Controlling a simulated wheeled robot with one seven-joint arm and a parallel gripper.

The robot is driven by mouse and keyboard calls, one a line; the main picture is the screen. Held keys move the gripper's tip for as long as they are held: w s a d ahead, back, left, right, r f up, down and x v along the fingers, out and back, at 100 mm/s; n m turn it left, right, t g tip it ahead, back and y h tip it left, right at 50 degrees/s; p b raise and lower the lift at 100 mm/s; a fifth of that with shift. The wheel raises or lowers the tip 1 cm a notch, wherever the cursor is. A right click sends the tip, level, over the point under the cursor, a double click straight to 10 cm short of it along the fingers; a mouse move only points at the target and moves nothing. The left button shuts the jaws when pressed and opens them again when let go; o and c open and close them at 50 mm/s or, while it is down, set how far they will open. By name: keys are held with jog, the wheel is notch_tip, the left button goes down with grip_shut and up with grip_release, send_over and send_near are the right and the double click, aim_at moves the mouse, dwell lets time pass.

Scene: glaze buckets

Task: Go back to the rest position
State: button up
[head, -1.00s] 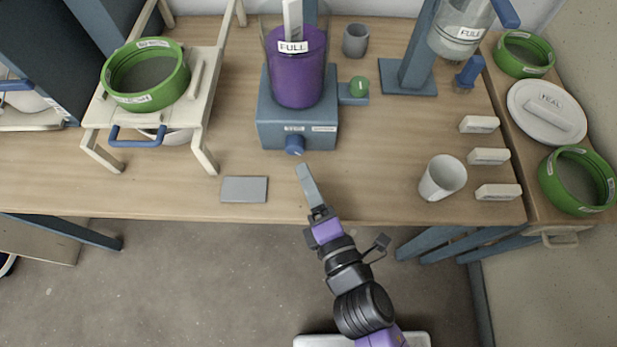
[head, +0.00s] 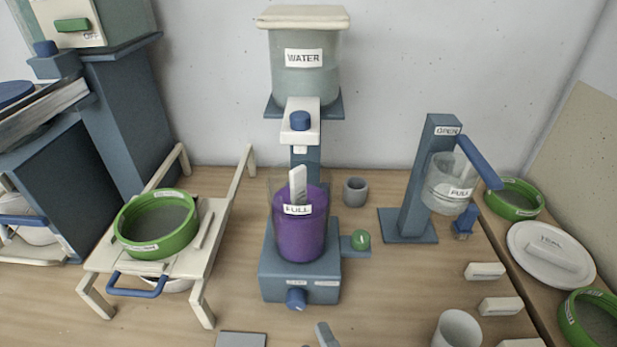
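My gripper (head: 326,335) shows only as a grey tip at the bottom edge of the head view, in front of the purple mixer. Most of it and my arm are out of the picture, so I cannot see whether its fingers are open or shut. The mixer (head: 298,270) has a blue base, a blue knob and a clear vessel of purple liquid (head: 300,232) labelled FULL. My gripper tip is apart from it.
A green-rimmed sieve (head: 157,250) sits on a cream stand at left. A dispenser (head: 408,210) stands at right. A white cup (head: 457,330), several labelled blocks and a grey plate (head: 241,339) lie near the front.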

jog(key=s+d+r+m+g+h, duration=0.1)
jog(key=s+d+m+h, duration=0.2)
jog(key=s+d+m, duration=0.5)
jog(key=s+d+r+m+h, duration=0.2)
jog(key=s+d+m+h, duration=0.1)
jog(key=s+d+m, duration=0.6)
jog(key=s+d, duration=0.1)
jog(key=s, duration=0.3)
jog(key=shift+s+d+r+m+g+h, duration=0.25)
jog(key=shift+s+r+m+g+h, duration=0.05)
jog(key=shift+g, duration=0.1)
dwell(2.3)
